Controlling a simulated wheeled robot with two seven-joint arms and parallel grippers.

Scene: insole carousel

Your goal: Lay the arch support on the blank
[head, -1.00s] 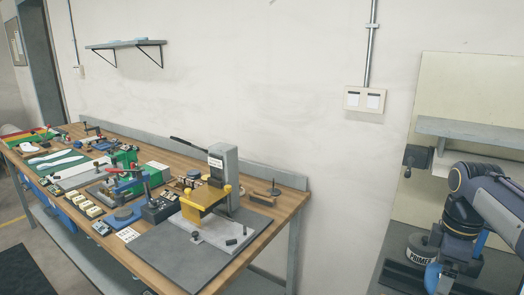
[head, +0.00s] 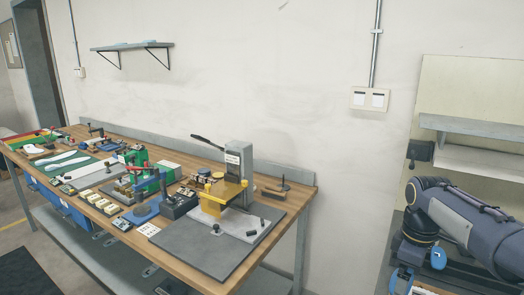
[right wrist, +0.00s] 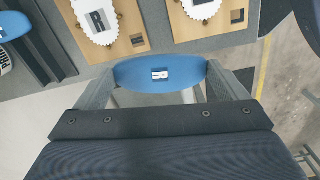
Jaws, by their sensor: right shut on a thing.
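In the right wrist view my right gripper (right wrist: 163,84) is shut on a blue rounded piece (right wrist: 190,72), which looks like the arch support. It spans both fingers and has a small black-and-white label in its middle. In the head view my right arm comes in at the lower right, with blue parts near its end; I cannot tell which is the held piece. Two white, wavy-edged shapes (right wrist: 88,28) lie on wooden boards beyond the gripper, apart from the held piece; I cannot tell whether either is the blank. White sole-shaped pieces (head: 68,162) lie on the bench. My left gripper is not in view.
The wooden bench (head: 190,247) along the wall holds a yellow-and-grey press (head: 236,165), clamps and small boxes. Another blue piece (right wrist: 12,25) and a can marked PRIMER (right wrist: 5,62) are at the upper left of the wrist view. A grey shelf (head: 470,127) stands at right.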

